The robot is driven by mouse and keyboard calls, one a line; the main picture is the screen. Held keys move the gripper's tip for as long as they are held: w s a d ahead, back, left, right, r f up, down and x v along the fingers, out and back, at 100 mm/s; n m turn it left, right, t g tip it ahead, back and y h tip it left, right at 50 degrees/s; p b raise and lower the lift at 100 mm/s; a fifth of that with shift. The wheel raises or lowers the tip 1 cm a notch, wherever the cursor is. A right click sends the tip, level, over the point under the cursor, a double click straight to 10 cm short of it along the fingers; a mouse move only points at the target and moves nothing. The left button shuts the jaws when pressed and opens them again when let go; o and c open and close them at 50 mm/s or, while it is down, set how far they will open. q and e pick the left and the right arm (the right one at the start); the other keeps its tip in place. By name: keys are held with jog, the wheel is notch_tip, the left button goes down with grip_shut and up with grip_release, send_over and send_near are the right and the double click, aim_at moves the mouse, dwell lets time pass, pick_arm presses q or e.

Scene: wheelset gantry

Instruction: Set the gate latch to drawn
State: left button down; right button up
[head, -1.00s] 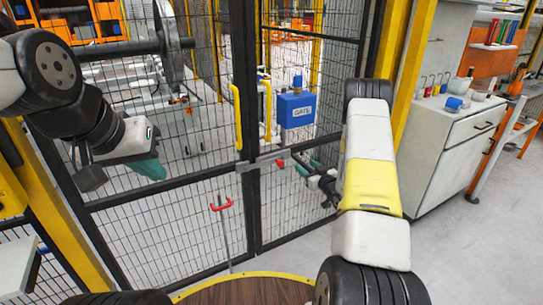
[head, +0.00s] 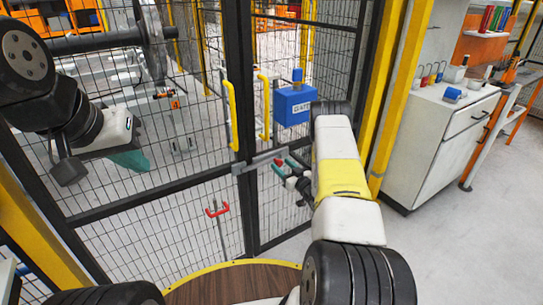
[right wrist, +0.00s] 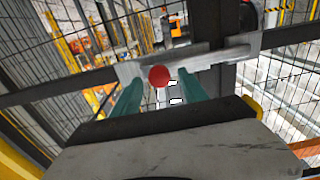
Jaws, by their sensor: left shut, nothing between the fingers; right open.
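The gate latch (head: 258,162) is a grey horizontal bar across the black gate frame. Its red knob (head: 278,162) is at the bar's right part. In the right wrist view the bar (right wrist: 215,57) crosses the post, and the red ball knob (right wrist: 159,76) shows between my teal fingertips. My right gripper (head: 285,167) is open at the knob; the wrist view also shows its spread fingers (right wrist: 158,90). I cannot tell whether a finger touches the knob. My left gripper (head: 130,158) is shut and empty, at the left in front of the mesh, away from the latch.
Yellow handles (head: 233,115) stand upright on the gate above the latch. A blue box marked GATE (head: 295,106) is above right of the knob. A red two-pronged hook (head: 217,209) is below left. A white cabinet (head: 440,140) stands right, with clear floor before it.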

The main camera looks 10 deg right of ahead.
jog(key=shift+w+a, duration=0.2)
jog(key=shift+w, duration=0.3)
jog(key=shift+c, duration=0.4)
grip_shut()
dwell(0.7)
